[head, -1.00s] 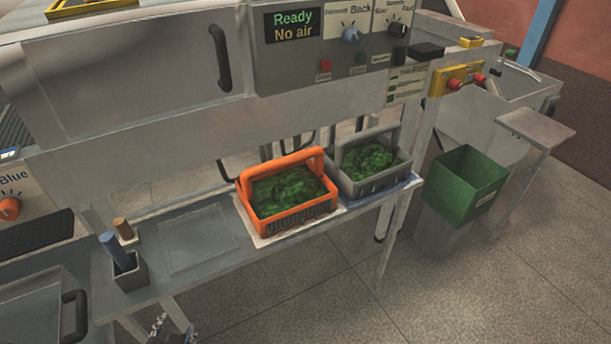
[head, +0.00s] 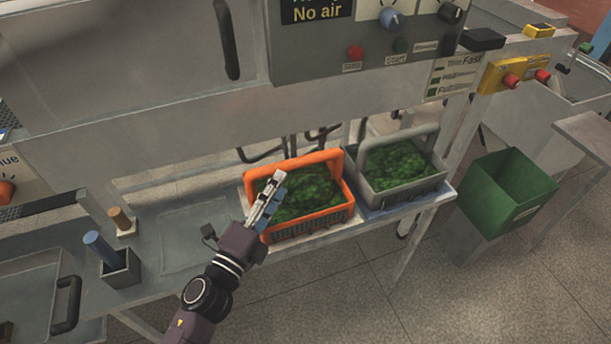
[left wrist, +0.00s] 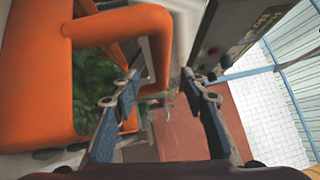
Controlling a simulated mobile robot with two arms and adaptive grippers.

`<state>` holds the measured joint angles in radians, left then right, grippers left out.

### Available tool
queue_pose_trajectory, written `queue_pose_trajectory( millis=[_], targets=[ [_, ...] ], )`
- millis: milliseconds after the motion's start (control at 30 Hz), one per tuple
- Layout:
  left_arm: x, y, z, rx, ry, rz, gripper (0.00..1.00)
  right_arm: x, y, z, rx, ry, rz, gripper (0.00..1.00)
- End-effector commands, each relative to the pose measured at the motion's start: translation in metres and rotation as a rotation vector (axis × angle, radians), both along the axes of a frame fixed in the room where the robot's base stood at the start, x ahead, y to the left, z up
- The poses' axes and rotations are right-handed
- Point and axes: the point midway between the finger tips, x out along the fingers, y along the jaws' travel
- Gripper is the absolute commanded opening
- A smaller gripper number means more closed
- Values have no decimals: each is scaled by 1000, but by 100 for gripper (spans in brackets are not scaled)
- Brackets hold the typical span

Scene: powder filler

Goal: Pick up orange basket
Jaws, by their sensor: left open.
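The orange basket (head: 318,224) stands on the shelf below the machine, filled with green pieces. My left gripper (head: 270,190) is in front of and over the basket's left part in the head view. In the left wrist view the gripper (left wrist: 165,85) is open, its two fingers spread. The orange basket (left wrist: 38,85) fills the left of that view, and its handle (left wrist: 115,22) reaches close to the left finger. I cannot tell whether they touch. My right gripper is not in view.
A grey basket (head: 405,184) with green pieces stands close to the right of the orange one. A green bin (head: 510,195) is further right. A small holder (head: 122,270) with a blue-topped rod stands left. The machine's panel (head: 365,60) overhangs behind the baskets.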

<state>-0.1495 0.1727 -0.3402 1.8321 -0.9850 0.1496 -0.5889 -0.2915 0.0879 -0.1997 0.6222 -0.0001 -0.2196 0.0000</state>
Motion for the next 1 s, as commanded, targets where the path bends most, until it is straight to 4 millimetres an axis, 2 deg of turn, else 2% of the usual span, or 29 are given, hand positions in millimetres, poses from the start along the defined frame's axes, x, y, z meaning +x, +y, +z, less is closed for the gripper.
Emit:
queue_pose_trajectory(
  millis=[167,433,700,1000],
  targets=[
    [5,-9,2,18,-15,-19,40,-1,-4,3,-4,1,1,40],
    [33,-23,7,13,-14,-18,40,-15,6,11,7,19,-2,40],
    [64,-40,10,14,-13,-17,40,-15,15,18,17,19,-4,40],
    [67,-41,8,15,-12,-16,39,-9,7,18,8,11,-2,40]
  ],
)
